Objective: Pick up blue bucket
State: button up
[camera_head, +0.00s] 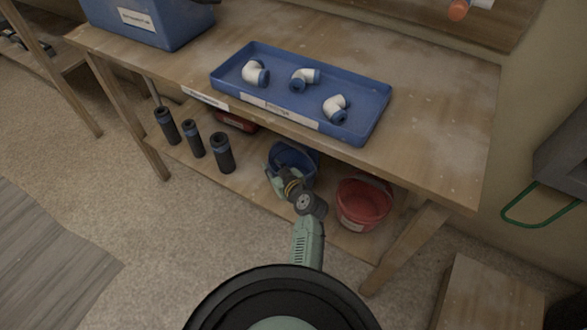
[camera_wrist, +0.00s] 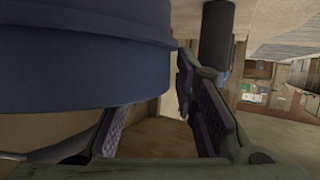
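The blue bucket (camera_head: 294,159) stands on the low shelf under the workbench, partly hidden by my gripper in the head view. My gripper (camera_head: 277,182) is at the bucket's near side. In the wrist view the bucket (camera_wrist: 80,55) is large and fills the upper left. My gripper (camera_wrist: 155,112) shows there with its two fingers apart, and nothing is seen clamped between them. One finger's tip is by the bucket's edge; the other's upper end is hidden behind the bucket. I cannot tell whether either finger touches it.
A red bucket (camera_head: 364,203) stands close on the right on the low shelf. Several dark cylinders (camera_head: 193,139) stand to the left. The bench top (camera_head: 440,110) overhangs, with a blue tray (camera_head: 365,128) of pipe fittings and a blue bin (camera_head: 150,28). A bench leg (camera_head: 405,248) is at right.

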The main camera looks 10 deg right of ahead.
grip_shut()
dwell(0.9)
